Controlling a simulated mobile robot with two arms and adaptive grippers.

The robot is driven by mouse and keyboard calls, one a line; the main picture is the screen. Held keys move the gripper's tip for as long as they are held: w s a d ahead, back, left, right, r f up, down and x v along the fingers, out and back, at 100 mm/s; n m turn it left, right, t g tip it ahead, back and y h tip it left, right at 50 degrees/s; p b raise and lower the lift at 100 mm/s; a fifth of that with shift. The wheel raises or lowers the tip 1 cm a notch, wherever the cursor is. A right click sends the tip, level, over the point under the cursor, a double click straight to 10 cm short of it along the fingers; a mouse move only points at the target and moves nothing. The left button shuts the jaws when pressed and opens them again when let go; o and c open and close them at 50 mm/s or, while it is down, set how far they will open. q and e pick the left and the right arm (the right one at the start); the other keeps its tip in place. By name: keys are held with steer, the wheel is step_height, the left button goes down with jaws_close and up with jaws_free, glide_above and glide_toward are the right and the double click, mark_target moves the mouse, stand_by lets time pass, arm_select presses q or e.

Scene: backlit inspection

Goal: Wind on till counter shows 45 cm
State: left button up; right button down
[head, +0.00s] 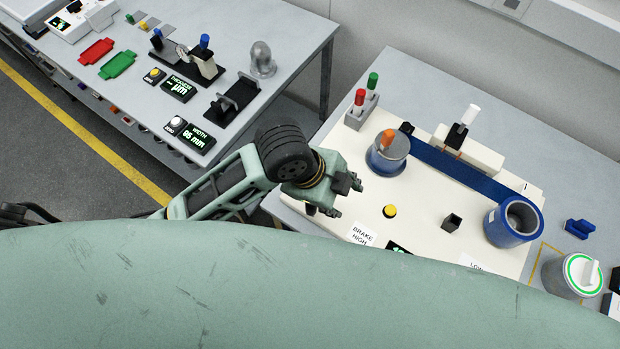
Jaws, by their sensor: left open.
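A cream winding board (430,200) lies on the right bench. On it a grey and blue reel (388,158) carries an orange crank knob (387,138). A dark blue band (450,168) runs from this reel towards a blue roll (513,222) with a hollow core. A black counter display (398,247) with green digits shows at the board's near edge; my own body hides most of it, and I cannot read the number. My left gripper (346,197) is open and empty, at the board's left edge, apart from the crank knob. My right gripper is not in view.
A yellow button (390,211) and a black post (451,222) stand on the board. Red and green posts (366,90) and a white-topped post (468,115) stand behind. A grey canister (568,274) is at right. The left bench (285,45) holds gauges and trays.

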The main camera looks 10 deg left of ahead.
arm_select(q)
steer(key=w+a+m+g+y, duration=0.2)
steer(key=a+m+y, duration=0.2)
steer(key=a+m, duration=0.5)
steer(key=f, duration=0.3)
steer(key=d+f+m, duration=0.1)
steer(key=f, duration=0.1)
steer(key=d+f+m, duration=0.1)
steer(key=f, duration=0.2)
steer(key=shift+s+d+f, duration=0.15)
steer(key=shift+d+f, duration=0.1)
steer(key=shift+f, duration=0.05)
steer(key=shift+r, duration=0.15)
steer(key=shift+c, duration=0.8)
jaws_close()
steer(key=shift+w+d, duration=0.1)
steer(key=shift+w, duration=0.1)
